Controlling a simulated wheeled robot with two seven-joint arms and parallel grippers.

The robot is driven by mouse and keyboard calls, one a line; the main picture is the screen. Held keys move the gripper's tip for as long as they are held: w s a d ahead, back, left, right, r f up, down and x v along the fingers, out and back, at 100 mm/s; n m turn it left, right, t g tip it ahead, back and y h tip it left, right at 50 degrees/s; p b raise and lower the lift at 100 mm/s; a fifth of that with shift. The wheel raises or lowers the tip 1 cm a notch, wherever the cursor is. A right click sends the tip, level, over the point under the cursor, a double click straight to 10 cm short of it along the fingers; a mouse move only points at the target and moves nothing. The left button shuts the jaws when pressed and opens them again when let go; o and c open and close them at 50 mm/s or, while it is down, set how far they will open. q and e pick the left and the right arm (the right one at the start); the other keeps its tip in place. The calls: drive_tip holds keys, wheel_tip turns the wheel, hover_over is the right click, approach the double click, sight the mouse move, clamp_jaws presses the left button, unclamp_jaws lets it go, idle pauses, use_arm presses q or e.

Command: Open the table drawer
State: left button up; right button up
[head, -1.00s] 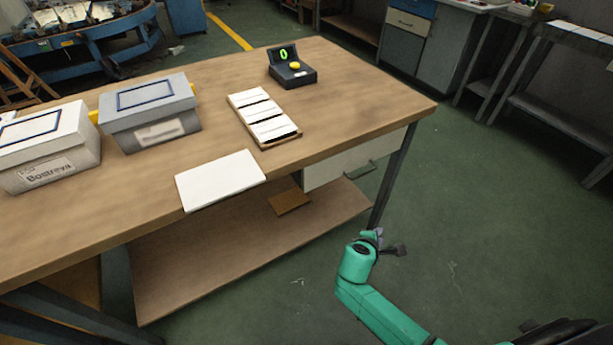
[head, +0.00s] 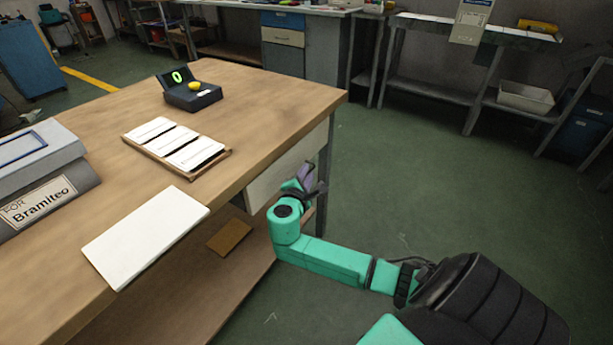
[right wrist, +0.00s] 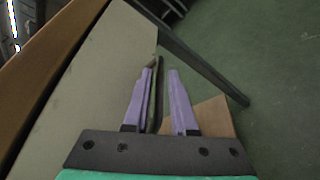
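The table drawer (head: 268,186) is a pale front panel under the right end of the wooden table (head: 255,98), and it looks shut. In the right wrist view its front (right wrist: 95,85) fills the left side. The thin drawer handle (right wrist: 153,100) runs between the purple fingers of my right gripper (right wrist: 160,72), close to the left finger. My right gripper is open around the handle, with a gap to the right finger. In the head view this gripper (head: 306,180) is at the drawer front and hides the handle. My left gripper is not in view.
On the table are a black device with a yellow button (head: 192,95), a tray of white cards (head: 178,146), a white board (head: 145,236) and a grey labelled box (head: 45,180). A table leg (head: 323,175) stands behind my gripper. The floor to the right is clear.

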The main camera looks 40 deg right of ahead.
drive_tip(key=shift+w+d, duration=0.2)
clamp_jaws()
drive_tip(key=shift+a+f, duration=0.1)
drive_tip(key=shift+f, duration=0.05)
idle(1.2)
